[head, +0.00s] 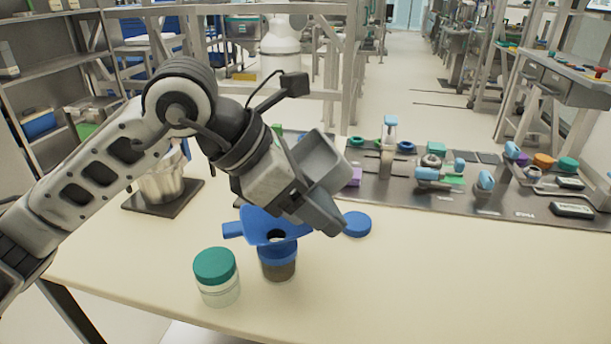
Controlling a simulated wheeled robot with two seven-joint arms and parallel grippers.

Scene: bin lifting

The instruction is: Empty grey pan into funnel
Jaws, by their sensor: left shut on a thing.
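The grey pan (322,160) is tilted on its side above the table. My left gripper (306,203) is shut on it, above and slightly right of the blue funnel (262,226). The gripper hides part of the pan, and I cannot tell what is inside. The funnel sits on a jar with a blue collar and dark contents (279,268). The gripper overlaps the funnel's right rim in the picture; I cannot tell if they touch. My right gripper is not in view.
A green-lidded jar (217,277) stands left of the funnel jar. A blue lid (357,223) lies to the right. A metal pot (161,183) stands on a dark plate (188,202) at the left. A dark mat (480,204) holds several tools at the back right. The front right table is clear.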

